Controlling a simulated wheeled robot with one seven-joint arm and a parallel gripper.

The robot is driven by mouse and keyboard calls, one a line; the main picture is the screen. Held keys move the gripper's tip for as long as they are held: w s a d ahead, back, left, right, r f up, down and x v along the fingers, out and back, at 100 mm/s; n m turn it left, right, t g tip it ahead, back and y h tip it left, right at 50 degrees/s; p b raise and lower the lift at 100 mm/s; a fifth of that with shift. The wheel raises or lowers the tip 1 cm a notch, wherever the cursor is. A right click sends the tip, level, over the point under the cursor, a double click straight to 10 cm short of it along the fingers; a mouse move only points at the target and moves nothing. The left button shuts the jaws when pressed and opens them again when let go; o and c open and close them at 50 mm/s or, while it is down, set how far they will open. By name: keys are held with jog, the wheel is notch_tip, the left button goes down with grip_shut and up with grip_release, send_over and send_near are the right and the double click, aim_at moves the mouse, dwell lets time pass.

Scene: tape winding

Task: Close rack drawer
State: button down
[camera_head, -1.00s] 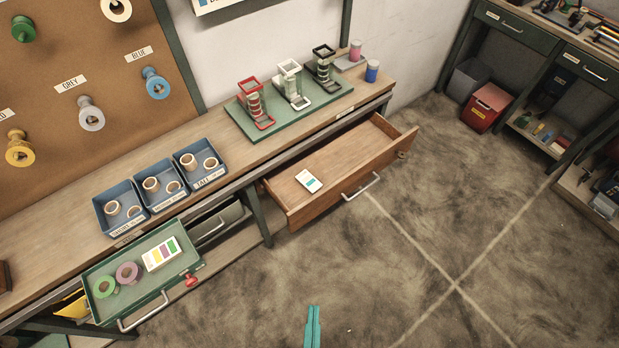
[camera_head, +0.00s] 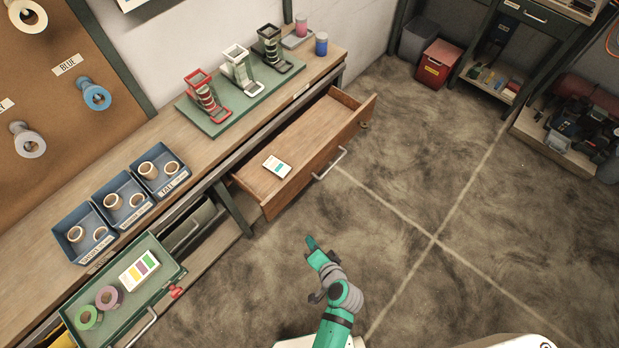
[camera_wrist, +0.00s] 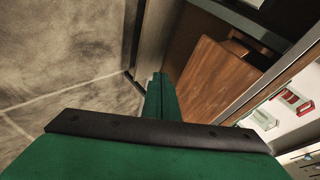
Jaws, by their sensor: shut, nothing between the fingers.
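A wooden drawer (camera_head: 318,158) stands pulled out from the bench below the three small racks, red (camera_head: 206,95), white (camera_head: 240,70) and black (camera_head: 271,48). Its metal handle (camera_head: 330,164) is on the front panel, and a white card (camera_head: 277,167) lies inside. My gripper (camera_head: 311,243) is over the floor in front of the drawer, apart from it, shut and empty. In the wrist view my shut fingers (camera_wrist: 158,82) point toward brown wood (camera_wrist: 208,82) that looks like the drawer; I cannot tell which panel it is.
A green drawer (camera_head: 160,306) with tape rolls and a colour card is also pulled out, at lower left. Blue trays (camera_head: 85,256) of rings stand on the bench (camera_head: 160,128). The floor (camera_head: 400,160) right of the wooden drawer is clear.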

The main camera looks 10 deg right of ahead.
jog(key=w+d+r+y, duration=0.3)
jog(key=w+d+r, duration=0.1)
jog(key=w+d, duration=0.25)
jog(key=t+y, duration=0.1)
jog(key=y, duration=0.3)
send_near(302, 173)
jog(key=shift+t, duration=0.3)
jog(key=x, duration=0.4)
jog(key=shift+a+f, duration=0.3)
jog(key=shift+a, duration=0.1)
jog(key=shift+w+a, duration=0.45)
jog(key=shift+w, duration=0.05)
jog(key=shift+w, duration=0.1)
